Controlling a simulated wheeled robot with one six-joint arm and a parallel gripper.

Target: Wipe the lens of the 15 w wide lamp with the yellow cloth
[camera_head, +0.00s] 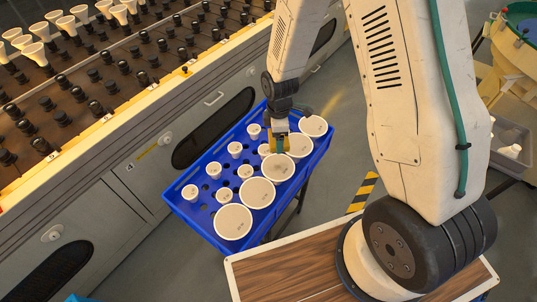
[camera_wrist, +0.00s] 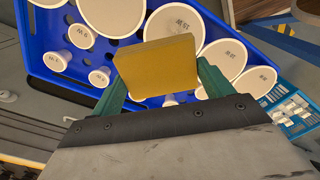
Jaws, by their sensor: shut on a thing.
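My gripper (camera_head: 280,142) is shut on the yellow cloth (camera_wrist: 155,62), which looks like a flat block between the green fingers (camera_wrist: 160,84). The cloth hangs over the blue tray (camera_head: 205,228), near the wide white lamps. One wide lamp (camera_head: 278,167) lies just in front of the gripper, and another (camera_head: 298,146) lies to its right. In the wrist view, wide lamps marked 15 W (camera_wrist: 187,24) (camera_wrist: 225,57) (camera_wrist: 254,82) show beyond and right of the cloth. I cannot tell whether the cloth touches a lens.
Smaller lamps (camera_head: 190,192) (camera_head: 235,149) stand in the tray's left rows, among empty holes. A long rack of sockets (camera_head: 90,75) runs along the left, with several bulbs at its far end. A grey bin (camera_head: 512,145) stands at right. Grey floor lies around the tray.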

